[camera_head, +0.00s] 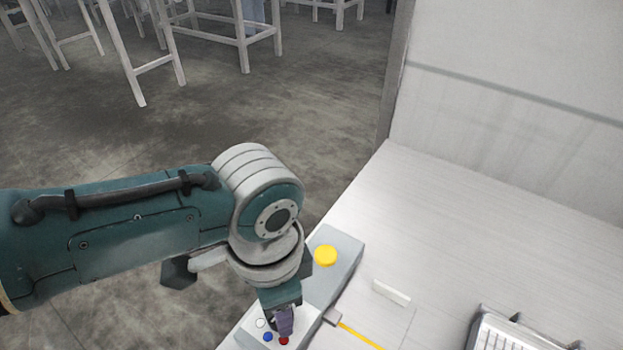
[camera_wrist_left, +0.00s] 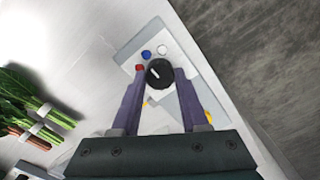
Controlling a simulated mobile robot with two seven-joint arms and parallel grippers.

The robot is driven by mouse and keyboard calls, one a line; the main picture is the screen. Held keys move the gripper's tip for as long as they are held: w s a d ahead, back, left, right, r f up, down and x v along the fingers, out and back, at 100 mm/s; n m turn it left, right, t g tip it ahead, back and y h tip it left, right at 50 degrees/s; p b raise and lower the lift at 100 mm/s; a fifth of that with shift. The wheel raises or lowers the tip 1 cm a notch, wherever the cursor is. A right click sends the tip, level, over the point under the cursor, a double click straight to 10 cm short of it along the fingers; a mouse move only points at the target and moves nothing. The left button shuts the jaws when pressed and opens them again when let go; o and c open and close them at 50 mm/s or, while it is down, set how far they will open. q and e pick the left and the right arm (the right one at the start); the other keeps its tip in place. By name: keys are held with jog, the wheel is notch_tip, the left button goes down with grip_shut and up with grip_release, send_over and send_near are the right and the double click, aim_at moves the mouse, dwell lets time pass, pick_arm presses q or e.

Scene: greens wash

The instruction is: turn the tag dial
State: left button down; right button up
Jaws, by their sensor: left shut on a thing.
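The tag dial (camera_wrist_left: 159,73) is a round black knob with a white pointer line, on a light panel. In the left wrist view its pointer leans to the upper left. A red dot (camera_wrist_left: 139,68), a blue dot (camera_wrist_left: 146,54) and a white dot (camera_wrist_left: 162,48) sit around it. My left gripper (camera_wrist_left: 161,78) has its two purple fingers on either side of the dial, shut on it. In the head view the left gripper (camera_head: 284,322) points down at the panel (camera_head: 255,325), hiding the dial. My right gripper is not in view.
A yellow button (camera_head: 325,256) on a grey box (camera_head: 345,250) stands close behind the left gripper. A small white block (camera_head: 391,292) lies on the white counter (camera_head: 450,230). A rack (camera_head: 510,335) stands at lower right. Banded greens (camera_wrist_left: 30,110) show in the wrist view.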

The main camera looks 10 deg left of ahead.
pick_arm(q)
jog(key=shift+c, duration=2.1)
grip_release()
jog(key=shift+r, duration=0.1)
notch_tip(320, 180, up, 10)
jog(key=p, duration=0.2)
jog(key=shift+p, duration=0.4)
